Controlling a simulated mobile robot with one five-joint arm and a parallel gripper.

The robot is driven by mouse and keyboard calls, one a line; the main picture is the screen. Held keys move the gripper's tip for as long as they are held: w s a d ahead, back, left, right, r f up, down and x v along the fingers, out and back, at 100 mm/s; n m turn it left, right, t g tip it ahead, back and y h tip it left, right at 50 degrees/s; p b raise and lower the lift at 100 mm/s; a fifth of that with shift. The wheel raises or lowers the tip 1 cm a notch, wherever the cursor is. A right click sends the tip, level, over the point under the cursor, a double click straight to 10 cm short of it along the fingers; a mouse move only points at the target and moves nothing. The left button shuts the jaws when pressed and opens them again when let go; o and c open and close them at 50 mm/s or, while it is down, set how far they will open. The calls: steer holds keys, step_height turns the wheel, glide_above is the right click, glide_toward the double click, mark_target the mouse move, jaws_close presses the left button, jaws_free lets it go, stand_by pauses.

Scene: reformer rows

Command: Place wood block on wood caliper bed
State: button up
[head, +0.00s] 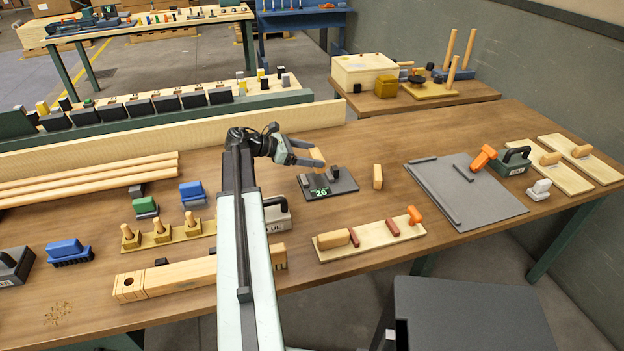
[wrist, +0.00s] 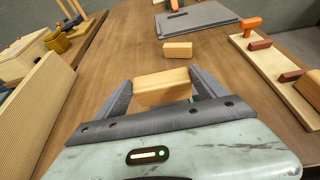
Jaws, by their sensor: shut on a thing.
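My gripper (head: 308,157) is shut on a light wood block (head: 317,155). The block also shows in the wrist view (wrist: 160,90), between the two grey fingers (wrist: 162,82). The caliper bed (head: 345,184) is a dark grey plate with upright jaws and a green display reading 26. It lies on the table just below the gripper in the head view, and the held block appears above it. In the wrist view the bed is almost wholly hidden behind the block and gripper; a bit of green shows. I cannot tell the exact gap.
A second wood block (head: 377,177) stands on the table right of the bed. A board with an orange-handled clamp (head: 370,235) lies nearer. A grey mat (head: 465,190) lies to the right. Wooden pegs on a strip (head: 160,238) stand at left.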

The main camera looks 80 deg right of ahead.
step_height(320, 180, down, 6)
steer(key=b, duration=0.4)
steer(key=shift+f+b, duration=0.2)
steer(key=shift+b, duration=0.2)
steer(key=shift+r, duration=0.25)
steer(key=shift+f, duration=0.2)
steer(key=o, duration=1.4)
steer(key=shift+c, duration=0.2)
steer(key=shift+r+p, duration=0.35)
steer(key=shift+p, duration=0.05)
steer(key=p+v, duration=0.4)
steer(key=v, duration=0.8)
steer(key=shift+f, duration=0.2)
